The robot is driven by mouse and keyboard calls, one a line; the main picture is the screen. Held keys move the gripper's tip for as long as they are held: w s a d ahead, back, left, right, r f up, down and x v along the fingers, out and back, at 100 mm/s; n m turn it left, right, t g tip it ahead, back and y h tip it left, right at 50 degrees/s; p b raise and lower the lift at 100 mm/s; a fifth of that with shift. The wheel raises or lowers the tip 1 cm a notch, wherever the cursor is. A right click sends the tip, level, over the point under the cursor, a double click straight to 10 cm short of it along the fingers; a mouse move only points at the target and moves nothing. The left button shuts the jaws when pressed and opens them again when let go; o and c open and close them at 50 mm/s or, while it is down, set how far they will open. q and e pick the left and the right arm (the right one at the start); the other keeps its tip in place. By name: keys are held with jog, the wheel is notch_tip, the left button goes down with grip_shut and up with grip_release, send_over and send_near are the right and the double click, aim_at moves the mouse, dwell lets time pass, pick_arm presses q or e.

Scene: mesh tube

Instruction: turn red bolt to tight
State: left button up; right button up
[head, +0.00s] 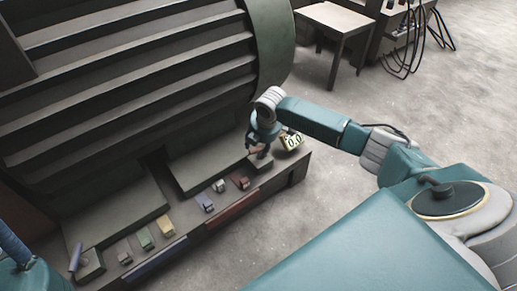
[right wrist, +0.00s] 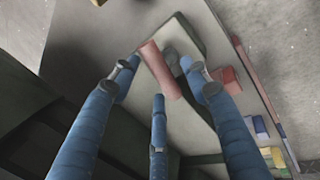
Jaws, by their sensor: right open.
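The red bolt (right wrist: 160,70) is a dull red cylinder beside a dark part on a pale plate in the right wrist view. My right gripper (right wrist: 161,80) is open, with its blue fingers spread around the bolt's near end; I cannot tell whether any finger touches it. In the head view the right gripper (head: 262,138) is at the right end of the low bench and mostly hides the bolt. At the lower left edge a blue part of my left gripper (head: 14,245) shows; its fingertips are not clear.
A red block (head: 240,181), blue block (head: 205,203), yellow block (head: 166,226) and green block (head: 144,238) sit along the bench front. A large slatted machine (head: 130,75) rises behind.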

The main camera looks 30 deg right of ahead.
grip_shut()
